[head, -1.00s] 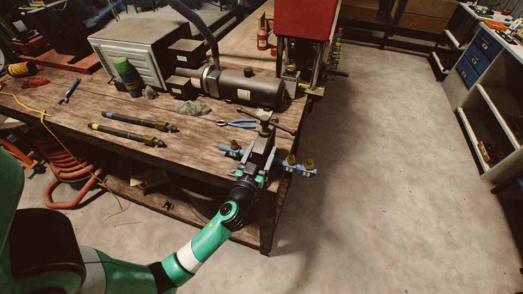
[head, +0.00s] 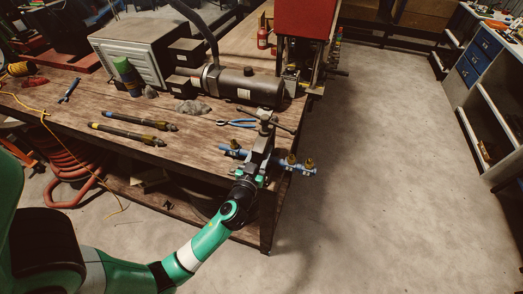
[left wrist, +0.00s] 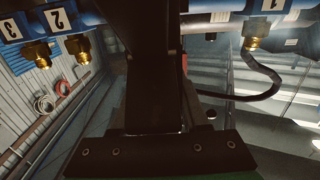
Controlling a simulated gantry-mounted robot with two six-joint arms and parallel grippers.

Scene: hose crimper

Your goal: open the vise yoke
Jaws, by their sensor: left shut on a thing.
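The dark grey vise (head: 266,122) stands at the bench's near right corner, with a T-shaped handle on top. Its yoke is partly hidden by my gripper. My left gripper (head: 257,166) is at the vise's near side, shut on a dark part that appears to be the yoke. In the left wrist view, a dark upright body (left wrist: 155,75) fills the middle and hides the fingertips. A blue pipe (head: 283,162) with brass fittings passes across the vise; it also shows in the left wrist view (left wrist: 110,12), with number labels. My right gripper is not in view.
Blue-handled pliers (head: 237,123) lie just left of the vise. A black cylinder machine (head: 250,88) stands behind. The floor right of the bench is clear.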

